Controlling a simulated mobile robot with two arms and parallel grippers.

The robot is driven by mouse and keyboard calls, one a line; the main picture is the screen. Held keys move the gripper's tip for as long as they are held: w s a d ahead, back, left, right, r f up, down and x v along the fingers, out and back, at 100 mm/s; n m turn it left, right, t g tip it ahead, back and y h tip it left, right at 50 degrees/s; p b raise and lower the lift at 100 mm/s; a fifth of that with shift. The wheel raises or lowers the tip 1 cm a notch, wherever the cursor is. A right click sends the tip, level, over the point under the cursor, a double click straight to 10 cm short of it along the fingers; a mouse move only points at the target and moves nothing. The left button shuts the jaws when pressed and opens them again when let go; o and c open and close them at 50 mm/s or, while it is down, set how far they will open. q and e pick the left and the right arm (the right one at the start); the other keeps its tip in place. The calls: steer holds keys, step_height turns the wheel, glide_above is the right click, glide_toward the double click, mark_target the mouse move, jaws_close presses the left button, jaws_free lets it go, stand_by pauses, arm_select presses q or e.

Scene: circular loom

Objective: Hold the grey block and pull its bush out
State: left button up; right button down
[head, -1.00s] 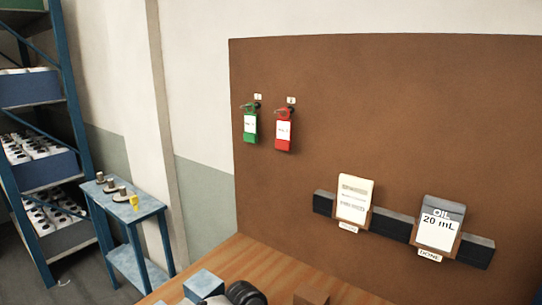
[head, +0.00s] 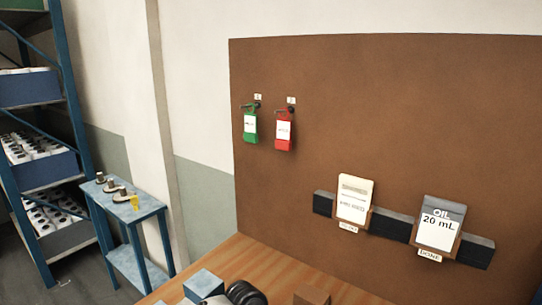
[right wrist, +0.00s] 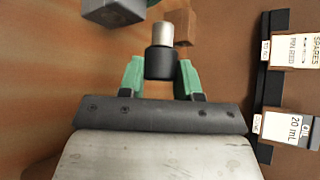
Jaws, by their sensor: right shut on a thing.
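My right gripper (right wrist: 160,85) shows in the right wrist view, its green fingers shut on a dark cylinder (right wrist: 160,62) with a pale metal end. I cannot tell whether this piece is the bush. A grey block (right wrist: 112,10) is cut off at the top left of that view, apart from the fingers. In the head view a blue-grey block (head: 204,283) sits on the bench near the bottom edge; it may be the same one.
The wooden bench (head: 255,258) fills the bottom of the head view, with a brown block (head: 312,297) on it. A brown board (head: 340,110) behind carries tags and cards. A small blue table (head: 148,208) and a shelf rack (head: 78,110) stand at left.

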step_height(320, 180, up, 8)
stand_by(0.8)
steer(key=shift+f, duration=0.1)
arm_select(q)
steer(key=o, duration=1.3)
steer(key=shift+r, duration=0.1)
